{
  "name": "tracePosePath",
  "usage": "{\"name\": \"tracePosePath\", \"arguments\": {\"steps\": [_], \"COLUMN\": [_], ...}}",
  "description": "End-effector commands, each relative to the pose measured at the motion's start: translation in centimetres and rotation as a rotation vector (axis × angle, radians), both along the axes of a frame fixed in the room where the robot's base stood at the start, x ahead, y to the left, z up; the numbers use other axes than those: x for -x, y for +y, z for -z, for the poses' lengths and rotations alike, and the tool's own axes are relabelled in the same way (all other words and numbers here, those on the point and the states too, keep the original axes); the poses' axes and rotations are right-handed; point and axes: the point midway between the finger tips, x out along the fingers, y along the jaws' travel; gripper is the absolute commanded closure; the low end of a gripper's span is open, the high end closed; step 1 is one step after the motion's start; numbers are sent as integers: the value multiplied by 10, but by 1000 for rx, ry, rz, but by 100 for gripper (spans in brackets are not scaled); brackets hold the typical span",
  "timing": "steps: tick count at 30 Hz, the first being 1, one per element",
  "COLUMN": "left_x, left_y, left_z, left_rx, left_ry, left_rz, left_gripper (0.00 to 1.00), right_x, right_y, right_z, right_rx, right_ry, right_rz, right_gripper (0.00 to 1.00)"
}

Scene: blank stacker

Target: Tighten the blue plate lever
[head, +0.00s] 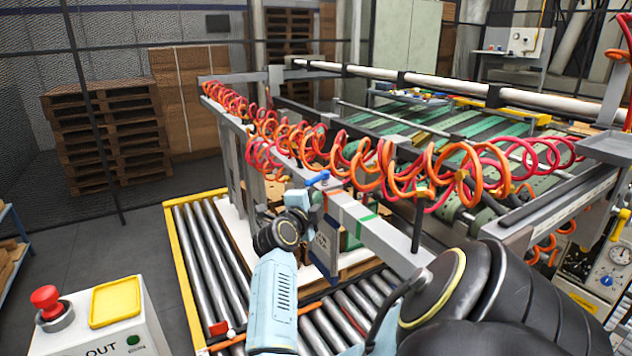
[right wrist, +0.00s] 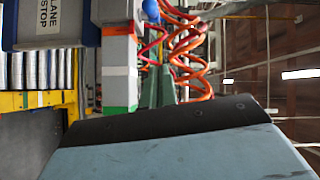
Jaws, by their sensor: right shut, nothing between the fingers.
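The blue lever (head: 318,180) sits on top of the grey frame rail, above a hanging plate (head: 326,245) with lettering. My right gripper (head: 303,200) is just left of and below the lever, close to it; I cannot tell whether they touch. It is shut and empty. In the right wrist view, my gripper's dark-edged teal part (right wrist: 185,125) fills the lower half. There the lever's blue end (right wrist: 151,10) shows at the top, beside the lettered plate (right wrist: 48,18), apart from the gripper part. My left gripper is out of view.
Orange and red coiled hoses (head: 380,165) hang along the rail, right of the lever. A roller conveyor (head: 205,250) with a yellow edge lies below. A control box with a red button (head: 45,300) stands at front left. Pallets (head: 110,135) are stacked behind.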

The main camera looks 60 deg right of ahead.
Motion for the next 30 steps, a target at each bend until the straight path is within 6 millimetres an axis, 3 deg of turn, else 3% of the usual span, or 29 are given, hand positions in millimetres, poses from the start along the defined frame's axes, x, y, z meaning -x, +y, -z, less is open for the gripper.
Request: {"name": "tracePosePath", "arguments": {"steps": [13,21,30], "left_x": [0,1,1], "left_y": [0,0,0], "left_z": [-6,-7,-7], "left_rx": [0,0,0], "left_ry": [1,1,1], "left_rz": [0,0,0], "left_gripper": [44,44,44], "right_x": [-8,-40,-48], "right_y": [-91,-94,-95], "right_z": [3,10,11], "right_rx": [4,2,4], "right_ry": [3,3,2], "right_rz": [0,-5,-2], "right_gripper": [100,100,100]}}
